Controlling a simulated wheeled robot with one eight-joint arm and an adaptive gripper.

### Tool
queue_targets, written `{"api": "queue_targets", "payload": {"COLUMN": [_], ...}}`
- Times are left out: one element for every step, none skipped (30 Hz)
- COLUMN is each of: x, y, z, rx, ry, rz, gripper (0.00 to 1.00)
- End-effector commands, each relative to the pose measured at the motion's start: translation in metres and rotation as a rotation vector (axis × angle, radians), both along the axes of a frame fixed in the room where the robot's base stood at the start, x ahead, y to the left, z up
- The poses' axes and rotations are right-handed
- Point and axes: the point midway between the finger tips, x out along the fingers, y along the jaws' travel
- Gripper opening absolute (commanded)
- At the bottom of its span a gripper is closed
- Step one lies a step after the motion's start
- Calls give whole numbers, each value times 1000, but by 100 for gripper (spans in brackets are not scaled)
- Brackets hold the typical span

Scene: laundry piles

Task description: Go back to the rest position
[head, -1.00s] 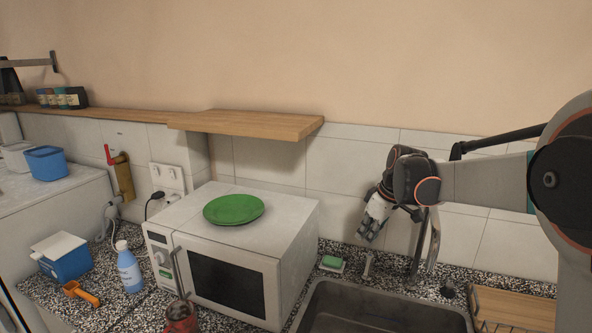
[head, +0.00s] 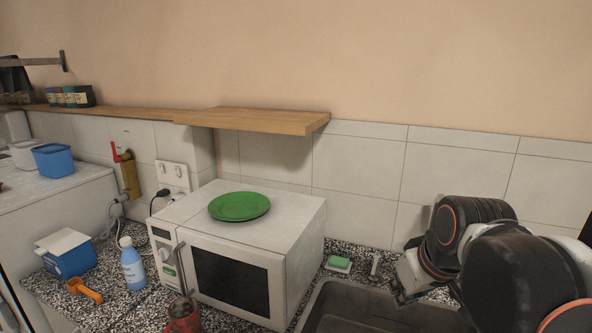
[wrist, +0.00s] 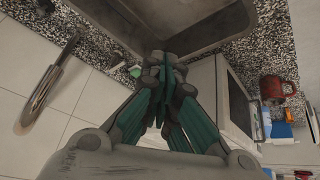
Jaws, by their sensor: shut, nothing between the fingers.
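My gripper (head: 402,297) is at the lower right of the head view, in front of the sink's back edge, with my arm folded close to the camera. In the wrist view my gripper (wrist: 167,62) has its fingers together, with nothing between them. The fingertips point toward the sink (wrist: 185,22) and hang clear of it. Part of my gripper is hidden behind my arm links in the head view.
A white microwave (head: 290,237) with a green plate (head: 239,206) on top stands left of the sink (head: 345,306). A sponge (head: 339,262) lies behind the sink. A red mug (head: 183,318), a bottle (head: 132,264) and an orange scoop (head: 85,291) are on the counter. A wooden shelf (head: 250,121) is above.

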Motion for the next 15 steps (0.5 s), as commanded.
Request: {"api": "queue_targets", "payload": {"x": [-14, -20, -29, -36, -42, -51, -57, -62, -69, -74, -78, -83, -86, -89, -92], "y": [0, 0, 0, 0, 0, -1, -1, -1, -2, -2, -2, -2, -3, -3, -3], "z": [-7, -10, -14, -17, -21, -26, -29, -33, -38, -41, -44, -48, -50, -53, -55], "rx": [5, 9, 13, 19, 23, 29, 34, 38, 44, 49, 52, 58, 62, 64, 68], "ry": [-12, -18, -27, -34, -42, -50, -57, -64, -73, -79, -84, -92, -96, -100, -104], "rz": [-22, -36, -55, -70, -84, -103, -117, -129, -146, -158, -168, -182, -189, -196, -205], "gripper": [0, 0, 0, 0, 0, 0, 0, 0, 0, 0, 0, 0, 0, 0, 0]}}
